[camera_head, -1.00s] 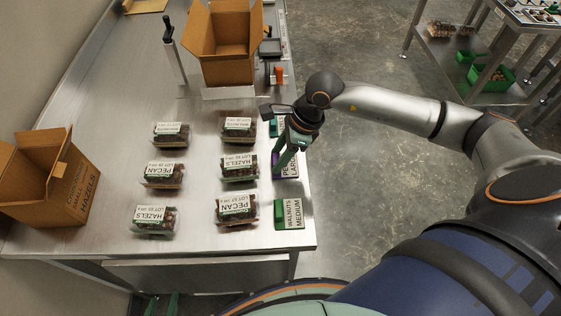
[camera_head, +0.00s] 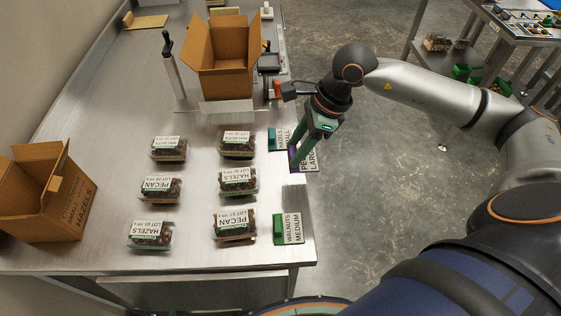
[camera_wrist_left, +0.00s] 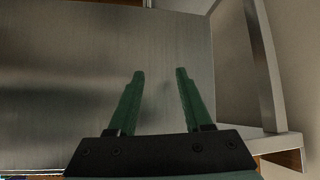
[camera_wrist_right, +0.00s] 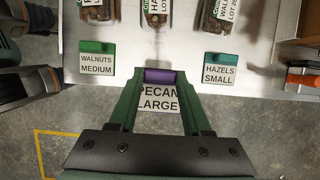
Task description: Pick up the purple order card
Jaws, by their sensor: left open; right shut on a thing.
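The purple order card (camera_head: 304,158), with its white face reading PECAN LARGE, is held in my right gripper (camera_head: 312,148) beside the table's right edge. In the right wrist view the card's purple block (camera_wrist_right: 160,76) sits between the fingertips of my right gripper (camera_wrist_right: 160,80), which is shut on it. The card appears lifted off the table and partly past its edge. My left gripper (camera_wrist_left: 158,72) is open and empty in the left wrist view, near a metal surface. It is not visible in the head view.
A green WALNUTS MEDIUM card (camera_head: 291,229) and a HAZELS SMALL card (camera_head: 279,139) lie on the table's right edge. Several clamshell trays (camera_head: 237,181) stand in two columns. Open cardboard boxes stand at the left (camera_head: 45,195) and back (camera_head: 222,65).

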